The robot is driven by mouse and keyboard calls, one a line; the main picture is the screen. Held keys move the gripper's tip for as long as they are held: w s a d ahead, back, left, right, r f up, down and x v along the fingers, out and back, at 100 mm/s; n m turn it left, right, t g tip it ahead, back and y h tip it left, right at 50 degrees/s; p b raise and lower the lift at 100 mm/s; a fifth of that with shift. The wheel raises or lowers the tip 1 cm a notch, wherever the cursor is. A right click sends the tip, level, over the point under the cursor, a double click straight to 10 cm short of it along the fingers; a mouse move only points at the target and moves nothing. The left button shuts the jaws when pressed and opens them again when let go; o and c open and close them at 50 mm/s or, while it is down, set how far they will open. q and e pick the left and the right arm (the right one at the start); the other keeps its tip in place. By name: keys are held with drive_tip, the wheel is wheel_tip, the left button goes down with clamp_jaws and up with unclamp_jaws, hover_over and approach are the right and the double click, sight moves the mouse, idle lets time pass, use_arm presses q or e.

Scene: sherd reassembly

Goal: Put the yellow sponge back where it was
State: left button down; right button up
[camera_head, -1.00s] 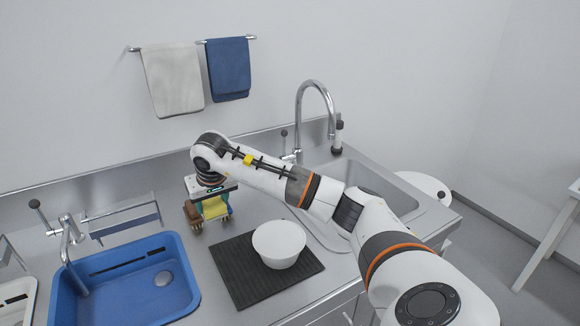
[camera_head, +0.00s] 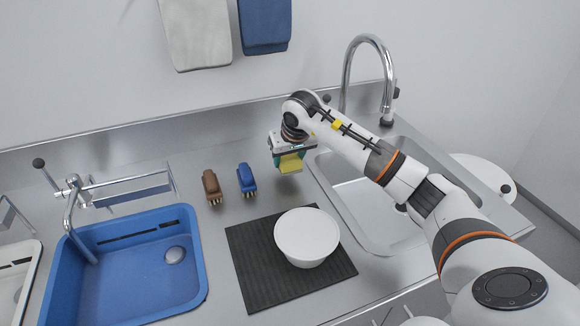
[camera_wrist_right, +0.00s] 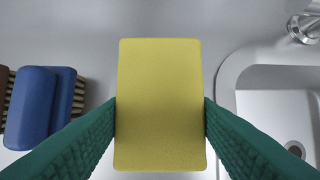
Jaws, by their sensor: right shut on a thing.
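The yellow sponge (camera_head: 290,163) is held between the green fingers of my right gripper (camera_head: 288,167), above the steel counter just left of the sink basin. In the right wrist view the sponge (camera_wrist_right: 160,105) fills the middle, with one green finger of the gripper (camera_wrist_right: 160,125) pressed on each side. I cannot tell from these views whether its underside touches the counter. My left gripper is not in view.
A blue brush (camera_head: 246,179) and a brown brush (camera_head: 211,186) lie left of the sponge. A white bowl (camera_head: 306,236) stands on a black ribbed mat (camera_head: 257,272). The blue basin (camera_head: 120,265) is at left, the steel sink (camera_head: 350,205) at right, below a tall faucet (camera_head: 345,75).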

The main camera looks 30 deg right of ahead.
sight(291, 161)
wheel_tip(291, 161, down, 3)
drive_tip(key=shift+f, duration=0.2)
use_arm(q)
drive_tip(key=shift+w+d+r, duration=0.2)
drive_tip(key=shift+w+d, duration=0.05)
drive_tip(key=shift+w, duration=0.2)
use_arm(e)
drive_tip(key=shift+f, duration=0.1)
drive_tip(key=shift+f, duration=0.15)
drive_tip(key=o, duration=0.9)
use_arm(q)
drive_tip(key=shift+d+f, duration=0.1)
use_arm(e)
drive_tip(key=shift+o, duration=0.2)
drive_tip(key=shift+r, duration=0.45)
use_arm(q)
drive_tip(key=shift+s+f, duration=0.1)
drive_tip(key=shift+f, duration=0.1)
use_arm(e)
drive_tip(key=v, duration=1.1)
drive_tip(key=shift+s+r, duration=0.2)
drive_tip(key=shift+r, duration=0.05)
